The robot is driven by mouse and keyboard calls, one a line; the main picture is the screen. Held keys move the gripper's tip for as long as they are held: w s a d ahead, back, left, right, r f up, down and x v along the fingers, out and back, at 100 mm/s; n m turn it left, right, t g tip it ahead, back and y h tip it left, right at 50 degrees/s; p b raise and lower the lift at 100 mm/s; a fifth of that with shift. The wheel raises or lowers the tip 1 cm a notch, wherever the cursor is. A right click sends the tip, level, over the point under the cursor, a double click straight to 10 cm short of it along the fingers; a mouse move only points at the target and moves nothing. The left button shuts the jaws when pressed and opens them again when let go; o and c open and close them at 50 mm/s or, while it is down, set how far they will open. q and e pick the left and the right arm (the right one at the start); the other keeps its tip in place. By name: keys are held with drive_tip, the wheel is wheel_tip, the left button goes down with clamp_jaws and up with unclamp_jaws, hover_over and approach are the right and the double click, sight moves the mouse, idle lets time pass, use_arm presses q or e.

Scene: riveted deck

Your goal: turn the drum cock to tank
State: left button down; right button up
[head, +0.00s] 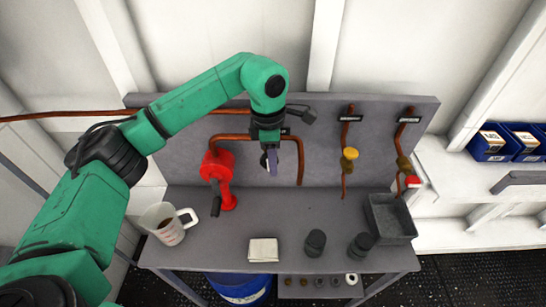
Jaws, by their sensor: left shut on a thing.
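My left arm reaches in from the left, and its gripper (268,158) points down in front of the grey back panel. It is shut on a small blue-violet handle (273,168), which appears to be the drum cock's. The gripper hides most of the cock, so its setting cannot be read. A copper pipe (300,165) runs from the red hand pump (218,172) behind the gripper and bends down at its right. A dark label (286,131) is partly hidden beside the gripper. My right gripper is not in view.
Yellow (350,153) and red (413,181) valve handles sit on pipes to the right. On the bench (270,215) are a measuring jug (168,228), a folded cloth (263,250), two dark cups (315,243) (361,246) and a grey tray (391,225). A blue drum (240,286) stands below.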

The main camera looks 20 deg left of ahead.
use_arm(q)
drive_tip(key=shift+y, duration=0.5)
drive_tip(key=c, duration=0.6)
unclamp_jaws()
drive_tip(key=shift+f, duration=0.1)
drive_tip(key=shift+w+r+b, duration=0.1)
drive_tip(key=shift+r+b, duration=0.2)
drive_tip(key=shift+r, duration=0.2)
wheel_tip(320, 180, up, 5)
drive_tip(key=shift+d+f+b, duration=0.1)
drive_tip(key=shift+b, duration=1)
wheel_tip(320, 180, up, 9)
drive_tip(key=shift+p, duration=0.4)
drive_tip(key=shift+f, duration=0.15)
